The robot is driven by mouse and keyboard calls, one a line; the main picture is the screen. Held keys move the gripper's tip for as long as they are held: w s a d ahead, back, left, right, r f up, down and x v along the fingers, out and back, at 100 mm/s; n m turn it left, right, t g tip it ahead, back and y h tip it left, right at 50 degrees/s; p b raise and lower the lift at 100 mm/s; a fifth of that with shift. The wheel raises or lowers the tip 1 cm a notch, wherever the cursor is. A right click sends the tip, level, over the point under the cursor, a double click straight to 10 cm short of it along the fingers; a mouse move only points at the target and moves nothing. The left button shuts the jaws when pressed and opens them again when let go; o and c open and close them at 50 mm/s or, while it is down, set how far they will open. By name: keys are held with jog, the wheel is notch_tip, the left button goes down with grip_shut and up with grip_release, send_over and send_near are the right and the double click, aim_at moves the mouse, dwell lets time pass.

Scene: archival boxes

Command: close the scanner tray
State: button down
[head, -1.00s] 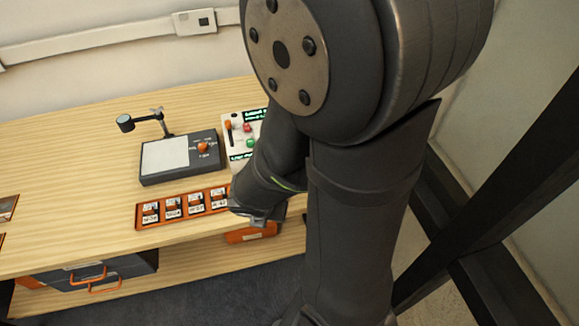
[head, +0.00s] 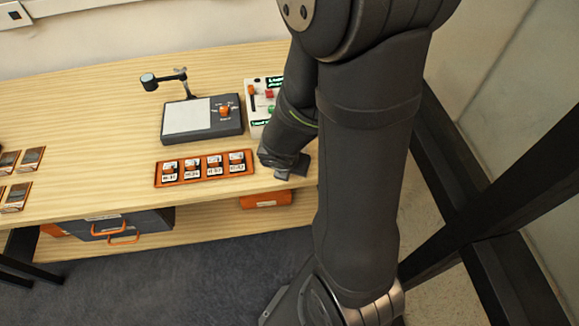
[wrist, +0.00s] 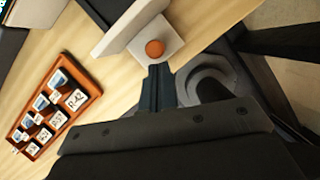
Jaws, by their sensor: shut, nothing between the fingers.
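In the wrist view a white tray-like part (wrist: 172,44) with a round orange knob (wrist: 155,48) lies at the top centre, beside a raised pale wall (wrist: 130,24). I take it for the scanner tray; my arm hides it in the head view. My gripper (wrist: 158,70) is shut and empty, its fingertips right at the tray's near edge below the knob. I cannot tell whether they touch. In the head view my gripper (head: 291,167) is low at the table's front, right of the orange rack.
An orange rack (head: 160,182) of labelled items lies at the table's front edge. Behind it stand a dark box (head: 178,130) with a lamp (head: 149,81) and a white control panel (head: 257,112). Grey boxes (head: 125,226) with orange handles sit below. The table's left-middle is clear.

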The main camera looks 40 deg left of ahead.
jog(key=w+a, duration=0.7)
jog(key=shift+r, duration=0.1)
jog(key=shift+s, duration=0.1)
jog(key=s, duration=0.2)
jog(key=s+d, duration=0.1)
jog(key=shift+s+d, duration=0.2)
jog(key=shift+s, duration=0.2)
jog(key=v, duration=1)
jog(key=x, duration=0.9)
jog(key=shift+d+f, duration=0.1)
jog(key=shift+f, duration=0.2)
jog(key=w, duration=0.2)
jog(key=w+a, duration=0.1)
jog(key=shift+f, duration=0.25)
jog(key=shift+w+a, duration=0.25)
jog(key=shift+w, duration=0.3)
